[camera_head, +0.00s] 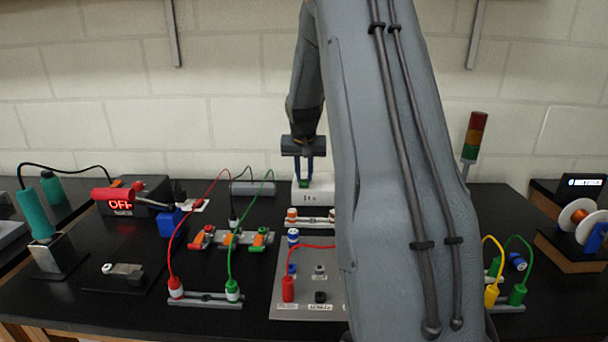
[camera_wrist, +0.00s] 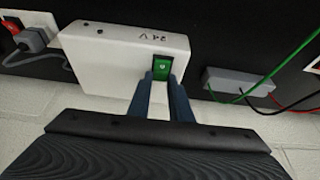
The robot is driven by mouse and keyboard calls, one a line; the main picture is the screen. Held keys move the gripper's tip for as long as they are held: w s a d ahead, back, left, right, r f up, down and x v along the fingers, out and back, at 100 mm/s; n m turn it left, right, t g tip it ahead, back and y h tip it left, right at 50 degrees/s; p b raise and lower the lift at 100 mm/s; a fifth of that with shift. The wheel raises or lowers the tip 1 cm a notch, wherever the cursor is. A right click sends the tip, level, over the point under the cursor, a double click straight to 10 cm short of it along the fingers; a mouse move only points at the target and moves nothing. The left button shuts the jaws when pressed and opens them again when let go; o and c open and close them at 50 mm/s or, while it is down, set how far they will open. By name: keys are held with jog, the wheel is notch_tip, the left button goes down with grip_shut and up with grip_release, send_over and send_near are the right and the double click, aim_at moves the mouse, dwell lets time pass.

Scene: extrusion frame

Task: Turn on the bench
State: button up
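A white power supply box marked "24V" (camera_head: 325,193) stands at the back of the black bench, against the wall. A green rocker switch (camera_wrist: 162,67) is on its face, with a small white mark; part of it also shows in the head view (camera_head: 304,183). My gripper (camera_wrist: 162,79) is right at the switch. Its two blue fingers are apart with a gap between them, and nothing is held. The fingertips overlap the lower edge of the switch in the wrist view; I cannot tell whether they touch it. My arm hides the bench's centre right.
A grey terminal strip (camera_wrist: 238,82) with red and green leads lies near the box. A signal tower (camera_head: 473,137) and a spool (camera_head: 573,214) are at right.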

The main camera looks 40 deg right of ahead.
aim_at(304, 181)
jog(key=shift+w+d+r+g+p, duration=0.15)
jog(key=shift+g+p, duration=0.25)
jog(key=shift+p, duration=0.4)
grip_shut()
jog(key=shift+w+d+f+g+y+p, duration=0.1)
jog(key=shift+w+g+y+p, duration=0.05)
jog(key=shift+g+y+p, duration=0.25)
jog(key=shift+w+d+f+g+y+p, duration=0.1)
jog(key=shift+g+y+p, duration=0.2)
jog(key=shift+g+y, duration=0.2)
jog(key=o, duration=0.9)
grip_release()
jog(key=r, duration=0.2)
jog(key=r+b, duration=0.1)
jog(key=r, duration=0.2)
jog(key=r+b, duration=0.1)
jog(key=r, duration=0.1)
jog(key=shift+s+a+r, duration=0.25)
jog(key=shift+s+r, duration=0.05)
jog(key=shift+r, duration=0.1)
